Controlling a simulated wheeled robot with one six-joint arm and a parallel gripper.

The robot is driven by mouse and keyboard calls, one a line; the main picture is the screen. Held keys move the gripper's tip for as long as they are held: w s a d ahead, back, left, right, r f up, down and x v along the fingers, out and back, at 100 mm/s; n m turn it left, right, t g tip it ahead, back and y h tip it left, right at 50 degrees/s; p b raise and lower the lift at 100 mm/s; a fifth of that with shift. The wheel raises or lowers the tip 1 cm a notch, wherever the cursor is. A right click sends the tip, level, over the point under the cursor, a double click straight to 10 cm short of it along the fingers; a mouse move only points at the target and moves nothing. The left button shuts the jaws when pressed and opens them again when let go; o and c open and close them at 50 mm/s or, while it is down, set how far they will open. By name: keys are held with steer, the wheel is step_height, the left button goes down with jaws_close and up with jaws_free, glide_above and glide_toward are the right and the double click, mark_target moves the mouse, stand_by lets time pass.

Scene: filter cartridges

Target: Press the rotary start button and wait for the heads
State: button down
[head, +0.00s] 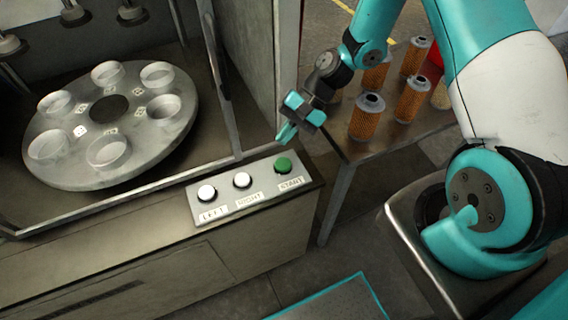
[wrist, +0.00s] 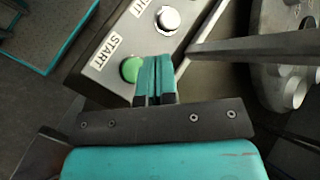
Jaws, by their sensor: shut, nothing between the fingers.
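The green START button (head: 283,165) sits at the right end of a grey control panel (head: 262,196) on the machine's front ledge. It also shows in the wrist view (wrist: 131,69), just left of my fingertips. My gripper (head: 285,134) is shut and empty, above and slightly behind the button in the head view. In the wrist view my gripper (wrist: 155,62) has its two teal fingers together, partly over the panel. I cannot tell whether they touch the button. The rotary table (head: 110,125) inside the machine has several round cups around its rim, and they look empty.
White LEFT (head: 207,194) and RIGHT (head: 242,180) buttons are left of the green one. A machine frame post (head: 221,90) stands close to my gripper. Several orange filter cartridges (head: 367,117) stand on a side table at right. Heads (head: 10,43) hang above the rotary table.

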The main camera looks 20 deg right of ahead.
steer(key=b, duration=0.5)
glide_above(285, 164)
step_height(285, 164, down, 6)
steer(key=shift+f, duration=0.8)
steer(key=shift+f, duration=0.1)
stand_by(0.9)
steer(key=shift+f+b, duration=0.3)
steer(key=shift+b, duration=0.1)
steer(key=shift+f+b, duration=0.3)
steer(key=shift+f, duration=0.25)
stand_by(0.6)
steer(key=shift+r, duration=0.1)
steer(key=shift+r+p, duration=0.9)
steer(key=shift+r, duration=0.1)
steer(key=shift+r+p, duration=2.15)
steer(key=shift+r, duration=0.25)
